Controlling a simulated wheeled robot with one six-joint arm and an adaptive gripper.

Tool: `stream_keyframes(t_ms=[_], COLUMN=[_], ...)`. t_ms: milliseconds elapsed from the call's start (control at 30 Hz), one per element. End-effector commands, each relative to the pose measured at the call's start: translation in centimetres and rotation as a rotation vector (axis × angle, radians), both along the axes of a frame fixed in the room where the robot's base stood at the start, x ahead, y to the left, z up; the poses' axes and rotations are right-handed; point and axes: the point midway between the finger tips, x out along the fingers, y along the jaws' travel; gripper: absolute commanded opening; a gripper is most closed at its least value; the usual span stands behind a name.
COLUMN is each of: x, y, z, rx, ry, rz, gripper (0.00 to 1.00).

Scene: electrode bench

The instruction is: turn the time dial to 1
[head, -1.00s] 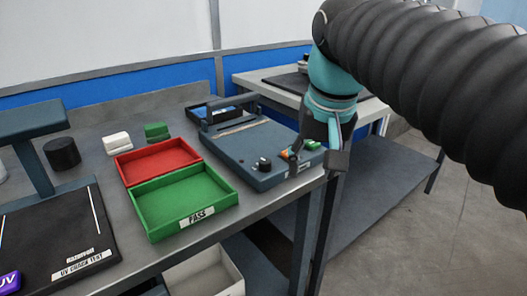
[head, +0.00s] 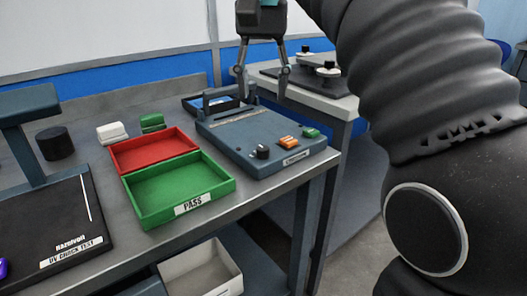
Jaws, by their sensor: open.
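The blue-grey device (head: 235,130) sits near the right end of the workbench, with a raised handle at its back left. A small black knob with a pale mark (head: 262,152), which looks like the time dial, stands on the front of its top; its setting is too small to read. An orange switch (head: 288,142) and a green button (head: 311,133) lie to its right. My gripper (head: 262,90) hangs above the back of the device, fingers pointing down, open and empty. It is clear of the dial, and the controls are unobstructed.
A green PASS tray (head: 190,206) and a red tray (head: 155,143) stand left of the device. A black UV test stand (head: 60,240) is farther left. A second table (head: 318,102) with black-and-white items stands behind right.

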Motion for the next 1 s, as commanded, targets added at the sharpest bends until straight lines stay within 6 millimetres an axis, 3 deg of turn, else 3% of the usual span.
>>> stream_keyframes(t_ms=[33,100,500,700,1000], x=[0.0,-0.1,-0.1,-0.1,-0.1], y=[0.0,0.0,0.0,0.0,0.0], z=[-1.6,-2.9,-9.4,-10.8,-11.0], rx=[-0.001,-0.001,0.000,0.000,0.001], ry=[0.001,0.001,0.000,-0.001,-0.001], rz=[0.000,0.000,0.001,0.002,0.002], gripper=[0.51,0.51,0.51,0.51,0.51])
